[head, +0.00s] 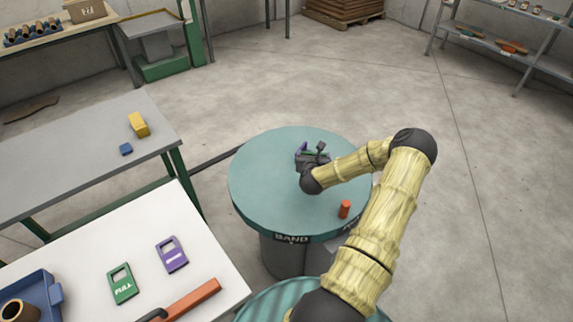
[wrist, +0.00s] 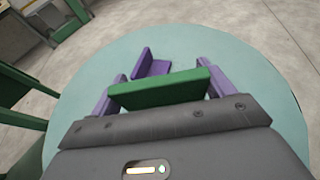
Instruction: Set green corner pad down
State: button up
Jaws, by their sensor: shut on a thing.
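My gripper (head: 313,158) is over the far middle part of the round teal turntable (head: 262,195). In the wrist view it is shut on the green corner pad (wrist: 160,89), which lies crosswise in front of the grey palm, with a purple piece at each end. In the head view the pad is mostly hidden by the gripper. A purple angled piece (wrist: 152,63) shows just beyond the pad, close to the teal surface (wrist: 130,42). I cannot tell whether the green pad touches the turntable.
An orange cylinder (head: 345,209) stands on the turntable at the near right. The white table (head: 80,255) at the lower left holds a green tag (head: 123,285), a purple tag (head: 172,254) and a blue bin (head: 50,292). A grey table (head: 70,150) holds a yellow block (head: 138,124).

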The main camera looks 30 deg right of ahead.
jog(key=shift+w+d, duration=0.15)
jog(key=shift+d, duration=0.1)
jog(key=shift+r, duration=0.1)
jog(key=shift+f, duration=3.15)
jog(key=shift+f+p, duration=0.4)
jog(key=shift+f, duration=1.45)
